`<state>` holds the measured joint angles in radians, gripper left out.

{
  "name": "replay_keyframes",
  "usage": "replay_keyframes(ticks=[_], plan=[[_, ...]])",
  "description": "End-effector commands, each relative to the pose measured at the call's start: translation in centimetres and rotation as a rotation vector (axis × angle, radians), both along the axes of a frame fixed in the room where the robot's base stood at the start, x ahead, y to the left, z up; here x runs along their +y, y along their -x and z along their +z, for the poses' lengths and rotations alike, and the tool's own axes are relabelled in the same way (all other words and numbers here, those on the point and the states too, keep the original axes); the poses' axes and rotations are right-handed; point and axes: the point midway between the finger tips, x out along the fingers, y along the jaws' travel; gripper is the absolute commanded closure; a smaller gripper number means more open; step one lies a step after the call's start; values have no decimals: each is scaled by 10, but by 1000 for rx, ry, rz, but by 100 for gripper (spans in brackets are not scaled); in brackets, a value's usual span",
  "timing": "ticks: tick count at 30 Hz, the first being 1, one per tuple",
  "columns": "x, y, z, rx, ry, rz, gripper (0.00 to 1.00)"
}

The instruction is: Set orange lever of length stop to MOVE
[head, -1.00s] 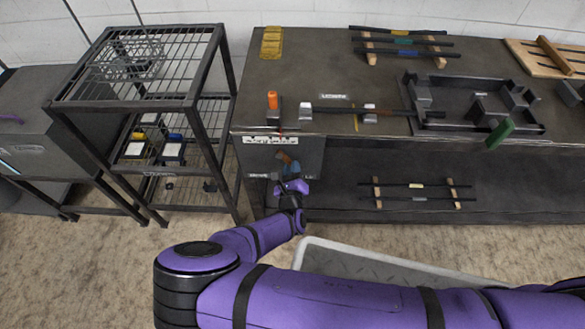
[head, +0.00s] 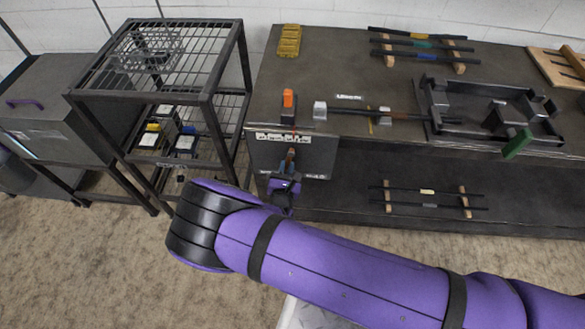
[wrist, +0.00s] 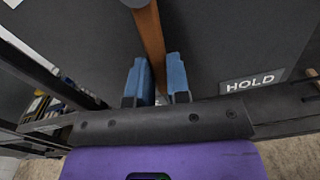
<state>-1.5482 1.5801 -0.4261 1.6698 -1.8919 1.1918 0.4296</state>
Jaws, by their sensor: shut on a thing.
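The orange-brown lever (wrist: 149,45) hangs down the dark front panel in the wrist view, its lower end slightly right of its top. In the head view the lever (head: 291,155) shows small on the panel below the bench top. My gripper (wrist: 158,82) has its blue fingers on both sides of the lever's lower end, shut on it. The MOVE label cannot be read in either view.
An orange upright block (head: 288,98) stands on the bench top above the panel. A rod runs right from a white-topped block (head: 320,110) to a dark frame (head: 440,128). A wire rack (head: 215,115) stands close on the left. Rods lie on the lower shelf (head: 350,160).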

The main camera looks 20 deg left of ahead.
Motion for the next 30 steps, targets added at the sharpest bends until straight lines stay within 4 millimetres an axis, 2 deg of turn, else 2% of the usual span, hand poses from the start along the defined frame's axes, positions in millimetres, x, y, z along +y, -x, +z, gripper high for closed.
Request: replay_keyframes(ticks=[6, 15, 30], plan=[[12, 3, 4, 43, -176, -1, 100], [22, 6, 9, 83, -342, 0, 100], [27, 8, 11, 101, -414, 0, 100]])
